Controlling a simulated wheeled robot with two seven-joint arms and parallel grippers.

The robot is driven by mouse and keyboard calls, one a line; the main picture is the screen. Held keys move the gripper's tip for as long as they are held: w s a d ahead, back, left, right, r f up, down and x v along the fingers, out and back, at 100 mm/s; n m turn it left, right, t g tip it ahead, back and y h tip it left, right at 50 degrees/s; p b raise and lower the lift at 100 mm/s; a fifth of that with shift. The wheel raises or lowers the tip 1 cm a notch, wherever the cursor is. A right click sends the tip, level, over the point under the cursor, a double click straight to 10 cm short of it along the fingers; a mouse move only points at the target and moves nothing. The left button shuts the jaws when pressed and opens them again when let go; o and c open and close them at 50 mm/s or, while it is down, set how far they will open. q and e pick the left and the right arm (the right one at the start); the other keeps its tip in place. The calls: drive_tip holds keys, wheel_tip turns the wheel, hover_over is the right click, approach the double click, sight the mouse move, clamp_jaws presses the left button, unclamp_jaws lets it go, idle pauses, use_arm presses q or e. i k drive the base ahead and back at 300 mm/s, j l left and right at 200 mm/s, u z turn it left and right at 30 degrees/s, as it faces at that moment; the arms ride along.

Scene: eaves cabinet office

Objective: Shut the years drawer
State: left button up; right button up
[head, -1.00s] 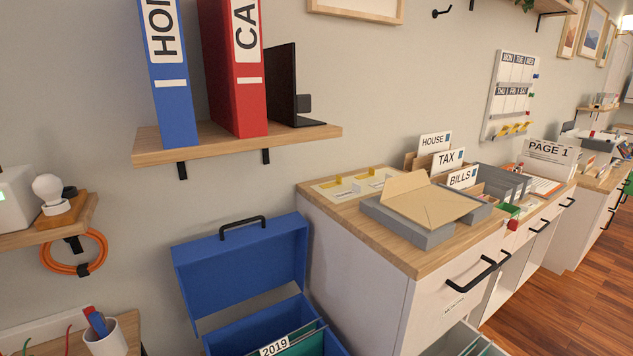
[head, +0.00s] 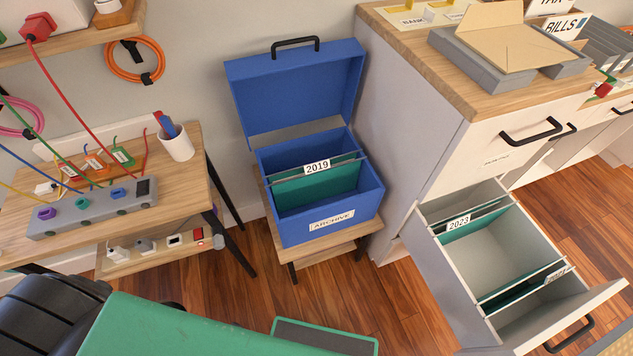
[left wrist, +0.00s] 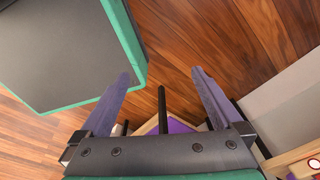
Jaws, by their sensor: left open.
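The years drawer (head: 446,267) is the pulled-out white drawer at the lower right of the head view. It holds hanging folders with tabs, one reading 2023 (head: 458,223), and has a black bar handle (head: 570,336) on its front. Its front panel stands well out from the white cabinet (head: 410,130). My left gripper (left wrist: 160,75) shows in the left wrist view, open with nothing between its fingers, above the wooden floor. Neither gripper shows in the head view, and the drawer cannot be made out in the wrist view.
A blue archive box (head: 330,215) with its lid up stands on a low wooden stand left of the cabinet. A closed upper drawer with a black handle (head: 531,131) sits above the open one. A wooden table (head: 190,200) with a power strip stands at left. Wooden floor shows between.

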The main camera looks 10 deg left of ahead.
sight(458, 273)
drive_tip(key=k+l+z, duration=0.2)
drive_tip(key=z, duration=0.25)
drive_tip(key=k+l+z, duration=0.1)
drive_tip(key=l+z, duration=0.65)
drive_tip(key=z, duration=0.2)
drive_tip(key=k, duration=0.05)
